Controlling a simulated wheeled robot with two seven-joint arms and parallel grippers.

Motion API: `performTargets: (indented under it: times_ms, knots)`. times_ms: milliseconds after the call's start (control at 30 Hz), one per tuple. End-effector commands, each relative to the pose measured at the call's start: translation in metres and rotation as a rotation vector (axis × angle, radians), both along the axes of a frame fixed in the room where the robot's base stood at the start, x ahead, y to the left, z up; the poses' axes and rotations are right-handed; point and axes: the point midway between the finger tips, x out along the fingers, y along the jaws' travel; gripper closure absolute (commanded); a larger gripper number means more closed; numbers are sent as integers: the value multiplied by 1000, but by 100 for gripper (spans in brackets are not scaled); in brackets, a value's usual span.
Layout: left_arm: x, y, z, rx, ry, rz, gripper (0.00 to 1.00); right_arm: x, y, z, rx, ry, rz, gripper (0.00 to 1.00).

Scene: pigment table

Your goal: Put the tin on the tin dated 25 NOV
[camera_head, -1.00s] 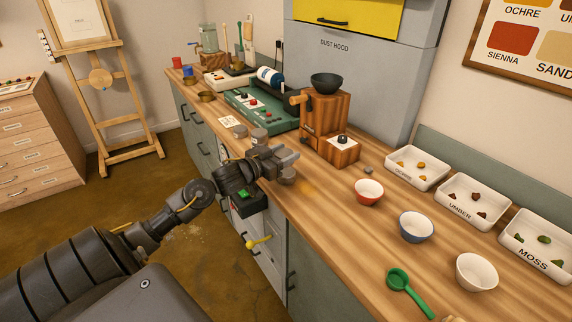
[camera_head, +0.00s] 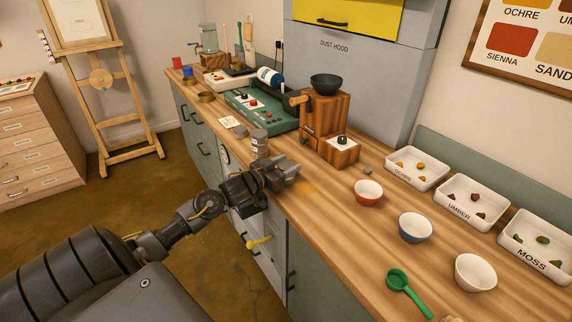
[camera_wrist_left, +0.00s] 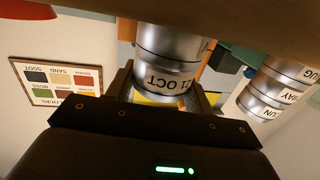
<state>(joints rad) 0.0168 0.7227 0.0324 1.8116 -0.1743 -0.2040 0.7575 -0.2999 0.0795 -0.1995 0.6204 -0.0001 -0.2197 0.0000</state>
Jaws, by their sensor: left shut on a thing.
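My left gripper (camera_head: 288,171) is low over the counter's front part, beside the dust-hood bench. In the left wrist view the jaws (camera_wrist_left: 165,95) are shut on a silver tin (camera_wrist_left: 170,75) whose upside-down label ends in "1 OCT". A silver section shows on its counter side; I cannot tell whether it is a second tin. The held tin is hidden by the gripper in the head view. A stack of silver tins (camera_head: 260,145) stands just behind the gripper, apart from it; it also shows in the wrist view (camera_wrist_left: 283,92). No 25 NOV label is readable. My right gripper is out of view.
A wooden grinder (camera_head: 325,115) and a small block with a knob (camera_head: 342,151) stand behind the gripper. A red bowl (camera_head: 368,192), a blue bowl (camera_head: 415,228) and a green scoop (camera_head: 405,290) lie to the right. A white card (camera_head: 233,122) lies left of the tins.

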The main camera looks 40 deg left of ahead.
Motion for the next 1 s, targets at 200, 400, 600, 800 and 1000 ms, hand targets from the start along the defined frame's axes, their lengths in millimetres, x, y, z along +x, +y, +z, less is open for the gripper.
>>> performTargets:
  times_ms: [200, 400, 600, 800, 1000]
  knots:
    - [0, 0, -1, 0, 1, 0, 26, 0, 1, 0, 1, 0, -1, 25]
    - [0, 0, 0, 0, 1, 0, 26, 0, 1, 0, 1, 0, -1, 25]
    - [-10, 1, 0, 1, 4, 0, 26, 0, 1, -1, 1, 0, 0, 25]
    - [-47, 6, 1, 1, 5, 0, 26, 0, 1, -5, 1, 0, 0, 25]
    - [-85, 10, 4, -1, 4, -1, 26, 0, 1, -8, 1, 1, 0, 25]
